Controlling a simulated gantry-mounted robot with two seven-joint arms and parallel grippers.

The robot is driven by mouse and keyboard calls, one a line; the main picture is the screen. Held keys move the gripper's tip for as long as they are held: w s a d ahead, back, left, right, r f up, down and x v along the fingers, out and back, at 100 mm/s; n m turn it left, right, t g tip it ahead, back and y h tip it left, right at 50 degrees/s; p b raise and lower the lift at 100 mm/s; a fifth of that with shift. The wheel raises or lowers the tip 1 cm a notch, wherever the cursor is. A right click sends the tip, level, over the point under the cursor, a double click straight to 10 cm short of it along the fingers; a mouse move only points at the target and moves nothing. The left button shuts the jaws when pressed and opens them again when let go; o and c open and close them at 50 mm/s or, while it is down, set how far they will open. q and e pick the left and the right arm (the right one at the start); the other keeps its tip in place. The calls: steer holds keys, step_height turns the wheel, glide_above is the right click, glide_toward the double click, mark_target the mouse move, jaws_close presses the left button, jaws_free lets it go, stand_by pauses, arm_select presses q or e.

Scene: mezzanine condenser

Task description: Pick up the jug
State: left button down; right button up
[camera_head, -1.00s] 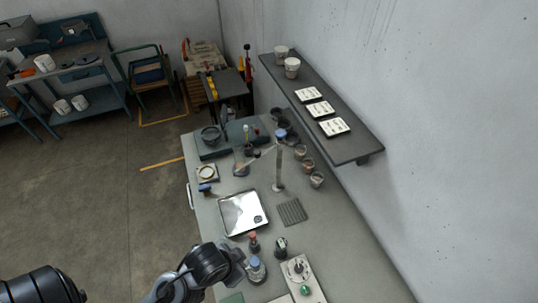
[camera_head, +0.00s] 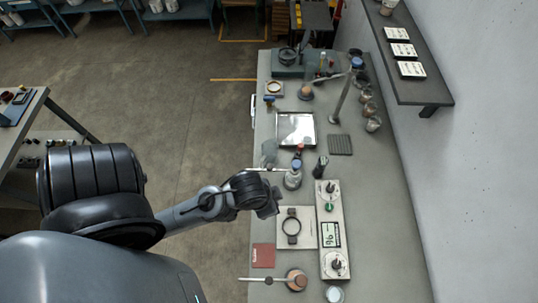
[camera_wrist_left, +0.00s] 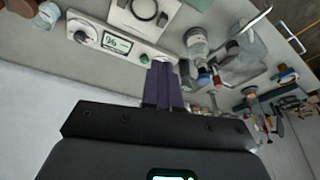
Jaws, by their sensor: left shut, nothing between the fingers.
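A clear vessel that may be the jug (camera_head: 269,153) stands near the bench's left edge, just beyond a glass bottle (camera_head: 292,180). I cannot be sure that it is the jug. In the left wrist view, the clear vessel (camera_wrist_left: 250,58) shows at upper right, beside the bottle (camera_wrist_left: 197,42). My left gripper (camera_head: 272,200) is above the bench, nearer to me than the bottle and vessel and apart from both as far as I can tell. Its dark fingers (camera_wrist_left: 163,82) are together and empty in the left wrist view. My right gripper is out of view.
A metal tray (camera_head: 296,129), a dark rack (camera_head: 340,145) and a tall cylinder (camera_head: 341,100) stand farther back. A wall shelf (camera_head: 410,50) overhangs the right side.

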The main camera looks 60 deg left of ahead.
arm_select(q)
steer(key=c, duration=1.8)
jaws_free()
steer(key=o, duration=1.6)
